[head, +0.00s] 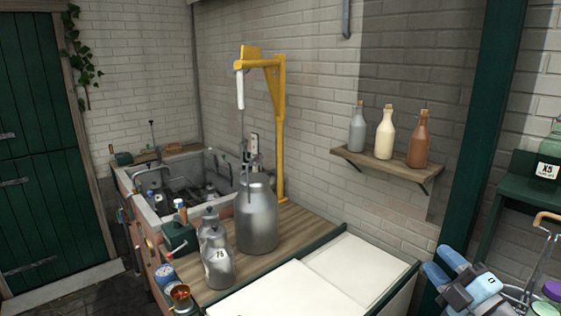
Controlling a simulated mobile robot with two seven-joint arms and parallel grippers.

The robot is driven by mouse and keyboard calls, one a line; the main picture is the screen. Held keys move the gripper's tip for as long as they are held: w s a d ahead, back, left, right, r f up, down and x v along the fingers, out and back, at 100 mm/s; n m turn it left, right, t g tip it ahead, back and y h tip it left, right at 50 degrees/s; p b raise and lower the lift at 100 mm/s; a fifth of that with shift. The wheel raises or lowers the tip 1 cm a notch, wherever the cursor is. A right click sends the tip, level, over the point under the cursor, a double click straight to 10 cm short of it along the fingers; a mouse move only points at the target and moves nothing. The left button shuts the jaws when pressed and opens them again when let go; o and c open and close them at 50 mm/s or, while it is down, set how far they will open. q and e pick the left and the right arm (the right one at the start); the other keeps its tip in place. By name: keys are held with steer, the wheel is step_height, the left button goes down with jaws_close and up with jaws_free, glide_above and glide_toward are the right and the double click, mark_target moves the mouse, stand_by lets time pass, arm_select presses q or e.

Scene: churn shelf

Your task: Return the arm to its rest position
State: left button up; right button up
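My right gripper (437,259) is at the lower right of the head view, to the right of the white-topped counter. Its two blue fingers point up and to the left, with a gap between their tips. I see nothing held between them. The rest of my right arm is mostly out of the picture. My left gripper and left arm are not in view.
A wooden counter (283,238) holds a large metal churn (258,220) and smaller cans (219,268) under a yellow hoist (280,130). A wall shelf (372,168) bears three bottles. Lidded jars (552,291) and a wire handle (543,250) are close right of my gripper.

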steer(key=s+f+m+g+h, duration=0.45)
steer(key=s+f+m, duration=0.2)
steer(key=f, duration=0.25)
steer(key=s+f+m+g+h, duration=0.3)
steer(key=s+f+m+h, duration=0.2)
steer(key=f+m, duration=0.3)
steer(key=s+a+f+m+g+y, duration=0.1)
steer(key=s+a+f+m+g, duration=0.2)
steer(key=s, duration=0.5)
steer(key=s+a+f+m+g+y, duration=0.1)
steer(key=s+a+f+g, duration=0.2)
steer(key=s+f+g, duration=0.45)
steer(key=w+a+f+n+t+y, duration=0.1)
steer(key=w+a+f+t, duration=0.1)
steer(key=a+f+t, duration=0.1)
steer(key=w+a+f+t+y, duration=0.1)
steer(key=w+a+f+t, duration=0.2)
steer(key=f+t, duration=0.3)
steer(key=shift+a+f+n+y, duration=0.3)
steer(key=shift+f+n+y, duration=0.05)
steer(key=shift+f, duration=0.45)
